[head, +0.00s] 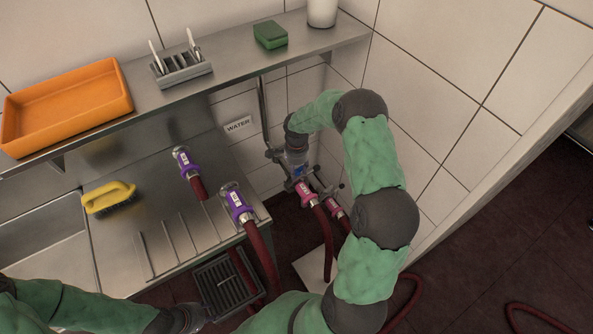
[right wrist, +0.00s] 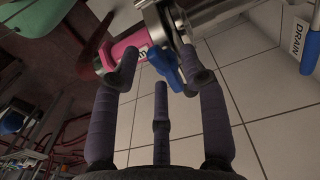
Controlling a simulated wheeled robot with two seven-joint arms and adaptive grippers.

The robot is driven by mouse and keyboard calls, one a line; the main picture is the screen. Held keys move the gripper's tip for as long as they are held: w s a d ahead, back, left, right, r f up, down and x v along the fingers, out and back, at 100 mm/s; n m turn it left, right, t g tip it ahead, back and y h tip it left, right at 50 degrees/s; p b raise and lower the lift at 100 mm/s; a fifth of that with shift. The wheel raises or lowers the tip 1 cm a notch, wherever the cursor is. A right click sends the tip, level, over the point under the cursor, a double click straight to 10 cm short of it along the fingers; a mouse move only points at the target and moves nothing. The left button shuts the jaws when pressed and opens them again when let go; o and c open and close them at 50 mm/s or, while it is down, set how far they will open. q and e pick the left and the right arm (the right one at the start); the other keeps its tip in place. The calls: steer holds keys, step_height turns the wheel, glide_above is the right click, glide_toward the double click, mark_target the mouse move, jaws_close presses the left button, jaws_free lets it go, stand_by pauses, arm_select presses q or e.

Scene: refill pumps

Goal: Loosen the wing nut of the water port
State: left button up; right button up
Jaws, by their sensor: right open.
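The WATER sign (head: 238,125) is on the tiled wall, left of the pipe fittings. My right gripper (head: 296,162) is at the fittings in the head view, and its arm hides part of them. In the right wrist view my right gripper (right wrist: 160,72) is open, with its fingertips on either side of a blue wing nut (right wrist: 164,66) on a metal fitting. Whether any finger touches it I cannot tell. A pink hose collar (right wrist: 124,47) is beside the nut. My left gripper (head: 190,318) is at the bottom edge of the head view, mostly cut off; its fingers are unclear.
Two hoses with pink collars (head: 306,192) hang below the fittings. Two purple-collared hoses (head: 237,203) stand at the steel drainboard. A DRAIN sign (right wrist: 298,36) is on the wall. A shelf holds an orange tray (head: 66,105) and a green sponge (head: 270,35). A yellow brush (head: 109,198) lies by the sink.

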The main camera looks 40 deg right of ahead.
steer(key=shift+f, duration=0.1)
steer(key=shift+c, duration=0.3)
jaws_close()
